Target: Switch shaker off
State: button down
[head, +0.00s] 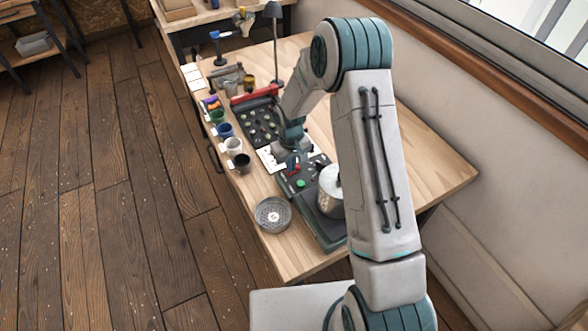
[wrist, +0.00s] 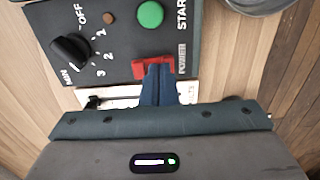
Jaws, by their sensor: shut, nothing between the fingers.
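The shaker, a dark unit with a pale metal pot (head: 331,191) on it, stands at the near end of the table in the head view. Its control panel (wrist: 125,45) fills the top of the wrist view. The panel has a black dial (wrist: 71,50) marked OFF, 1, 2, 3 and MIN, a green START button (wrist: 150,14) and a red POWER switch (wrist: 146,68). My gripper (wrist: 158,72) is shut and empty, its fingertips at the red switch and covering part of it. I cannot tell whether they touch it or which way the switch is set.
A round sieve (head: 273,214) lies left of the shaker. Several cups, including a white one (head: 233,147), line the table's left edge. The table's right side (head: 430,165) is bare.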

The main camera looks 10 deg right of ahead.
notch_tip(320, 180, up, 7)
jog(key=p, duration=0.3)
dwell(0.5)
jog(key=s+d+r+m+t, duration=0.1)
jog(key=s+d+r, duration=0.3)
jog(key=r, duration=0.5)
jog(key=s+d+r+m+t, duration=0.15)
jog(key=s+r, duration=0.35)
jog(key=r, duration=0.5)
jog(key=s+d+r+m, duration=0.1)
jog(key=s+r, duration=0.3)
jog(key=s, duration=0.5)
jog(key=s+d+r+m+t, duration=0.1)
jog(key=s+d+r, duration=0.2)
jog(key=s, duration=0.5)
jog(key=shift+s+d+r, duration=0.2)
jog(key=shift+s+r, duration=0.2)
jog(key=shift+r, duration=0.15)
